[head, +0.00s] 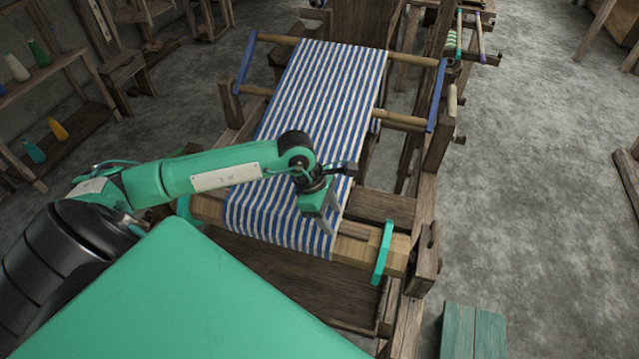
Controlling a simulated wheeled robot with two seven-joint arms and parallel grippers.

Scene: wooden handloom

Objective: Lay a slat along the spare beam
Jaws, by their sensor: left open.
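My left gripper (322,214) is open, pointing down over the front end of the blue-and-white striped cloth (325,95). Its fingers are near the right edge of the cloth, just above the front beam (345,250); I cannot tell whether they touch anything. The front beam is a thick wooden bar with the cloth over it and a green upright piece (382,252) near its right end. A thin brown strip, perhaps a slat (354,232), lies along the beam just right of the gripper. I cannot tell which bar is the spare beam. My right gripper is not in view.
The loom's right post (436,150) and side frame stand right of the cloth. A dark board (380,207) lies behind the front beam. A green stool (472,331) stands at the lower right. Shelves with thread cones (58,129) are at the left.

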